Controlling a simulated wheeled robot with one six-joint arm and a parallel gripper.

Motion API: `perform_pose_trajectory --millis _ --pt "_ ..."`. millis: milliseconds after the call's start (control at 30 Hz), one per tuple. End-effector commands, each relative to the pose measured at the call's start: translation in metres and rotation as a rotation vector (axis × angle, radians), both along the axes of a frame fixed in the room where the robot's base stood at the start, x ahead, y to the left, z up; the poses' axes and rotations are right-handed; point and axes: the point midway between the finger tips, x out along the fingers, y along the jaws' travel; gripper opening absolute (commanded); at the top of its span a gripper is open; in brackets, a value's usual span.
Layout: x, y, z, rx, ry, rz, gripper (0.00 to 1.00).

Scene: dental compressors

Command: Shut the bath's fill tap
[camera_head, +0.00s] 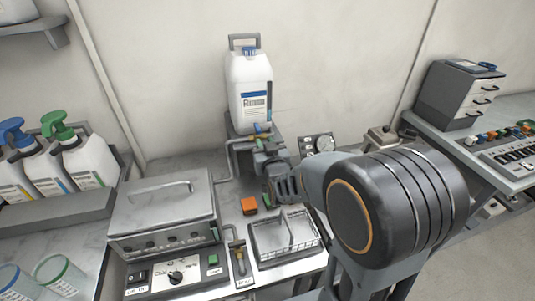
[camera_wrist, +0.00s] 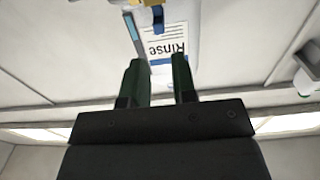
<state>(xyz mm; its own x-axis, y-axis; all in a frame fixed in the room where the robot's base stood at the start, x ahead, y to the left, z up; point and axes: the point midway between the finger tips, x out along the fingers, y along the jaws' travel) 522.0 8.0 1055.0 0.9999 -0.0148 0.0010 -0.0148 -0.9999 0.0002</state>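The bath (camera_head: 160,215) is a lidded steel box on the left of the bench, with a knob and switches on its front panel. A white Rinse canister (camera_head: 248,85) stands behind it on a raised support. A brass tap with a blue lever (camera_head: 259,128) sits at the canister's foot, and a pipe (camera_head: 229,150) runs from there toward the bath. In the wrist view the blue lever (camera_wrist: 158,18) shows beyond and between my fingertips. My gripper (camera_head: 263,146) is just below the tap; its two fingers (camera_wrist: 160,68) are apart with nothing between them. Contact with the lever cannot be told.
A second brass tap (camera_head: 239,258) stands at the bath's right front. Pump bottles (camera_head: 85,160) stand left, and a gauge box (camera_head: 319,145) stands right of the canister.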

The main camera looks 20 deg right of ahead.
Motion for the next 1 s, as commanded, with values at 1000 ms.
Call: perform_pose_trajectory --millis 1000 --pt "-0.030 0.002 -0.024 0.006 0.138 0.007 0.26"
